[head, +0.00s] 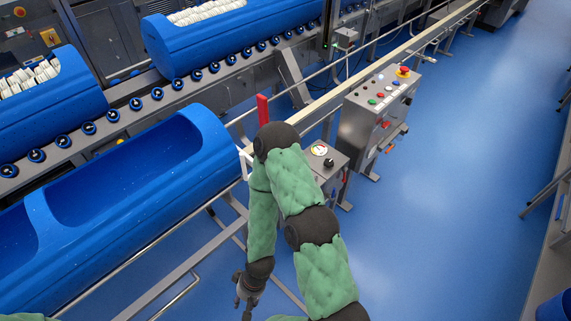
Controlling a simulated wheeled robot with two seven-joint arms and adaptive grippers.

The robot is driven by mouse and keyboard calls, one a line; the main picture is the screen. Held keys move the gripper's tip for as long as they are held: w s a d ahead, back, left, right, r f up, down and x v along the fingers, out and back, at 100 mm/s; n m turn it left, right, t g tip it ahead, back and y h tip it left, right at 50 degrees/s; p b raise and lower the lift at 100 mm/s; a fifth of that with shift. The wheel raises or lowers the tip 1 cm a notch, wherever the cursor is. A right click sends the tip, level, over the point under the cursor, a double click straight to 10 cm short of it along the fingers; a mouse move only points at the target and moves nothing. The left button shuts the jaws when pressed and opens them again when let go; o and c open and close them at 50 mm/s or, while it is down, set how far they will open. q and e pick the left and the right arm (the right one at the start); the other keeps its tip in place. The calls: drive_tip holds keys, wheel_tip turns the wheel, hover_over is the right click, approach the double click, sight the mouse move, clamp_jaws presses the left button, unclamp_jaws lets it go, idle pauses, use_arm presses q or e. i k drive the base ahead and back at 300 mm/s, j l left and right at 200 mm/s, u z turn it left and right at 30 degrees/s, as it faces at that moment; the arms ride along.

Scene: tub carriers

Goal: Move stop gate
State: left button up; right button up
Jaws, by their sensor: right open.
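A red upright bar (262,108), which looks like the stop gate, stands at the rail just beyond the right end of the near blue tub. Its lower part is hidden behind my right arm. My right gripper (247,301) hangs low at the bottom middle, pointing down, well below and apart from the red bar. It is small and dark here; it is open, with nothing seen in it. The near blue tub carrier (215,150) lies on the rails at the left, its hollow empty. My left gripper is out of the picture.
A small box with a gauge (320,150) is right beside my arm. A control panel (385,95) with buttons stands further right. The blue floor (450,200) at right is clear.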

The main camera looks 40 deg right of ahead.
sight(262, 105)
drive_tip(key=z, duration=1.55)
